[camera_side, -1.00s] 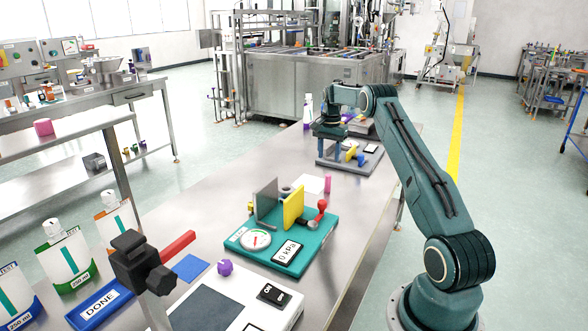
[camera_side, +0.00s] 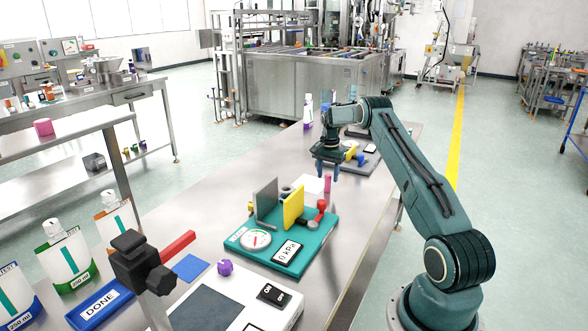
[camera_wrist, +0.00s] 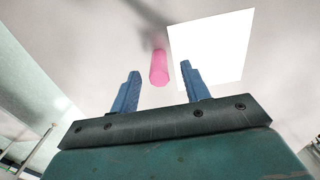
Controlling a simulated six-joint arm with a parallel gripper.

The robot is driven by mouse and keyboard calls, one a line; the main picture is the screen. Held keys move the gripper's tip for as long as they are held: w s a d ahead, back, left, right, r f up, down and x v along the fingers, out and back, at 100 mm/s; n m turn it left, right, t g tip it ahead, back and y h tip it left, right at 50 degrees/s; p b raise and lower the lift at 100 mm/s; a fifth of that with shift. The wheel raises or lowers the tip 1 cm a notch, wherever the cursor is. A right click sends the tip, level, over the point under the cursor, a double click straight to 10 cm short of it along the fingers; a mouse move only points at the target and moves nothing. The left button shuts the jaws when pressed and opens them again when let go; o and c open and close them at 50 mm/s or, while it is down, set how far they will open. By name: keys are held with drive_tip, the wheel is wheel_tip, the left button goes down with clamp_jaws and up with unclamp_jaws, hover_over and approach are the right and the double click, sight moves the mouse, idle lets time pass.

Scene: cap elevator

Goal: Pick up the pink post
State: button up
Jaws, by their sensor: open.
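The pink post (camera_side: 327,184) stands upright on the metal table, just right of a white sheet (camera_side: 311,184). In the wrist view the pink post (camera_wrist: 158,68) shows between and beyond the two blue fingertips, beside the white sheet (camera_wrist: 212,48). My gripper (camera_side: 329,170) is open, with its blue fingers pointing down above the post. In the wrist view my gripper (camera_wrist: 159,84) has a clear gap between its fingers and holds nothing. Whether a finger touches the post cannot be told.
A teal board (camera_side: 248,233) with a gauge, grey and yellow plates and a red-knobbed lever stands nearer the camera. A grey fixture (camera_side: 368,164) with blue and yellow parts lies behind the gripper. The table's right edge is close by.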

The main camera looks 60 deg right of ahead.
sight(328, 182)
drive_tip(key=shift+f, duration=2.15)
drive_tip(key=shift+d, duration=0.1)
clamp_jaws()
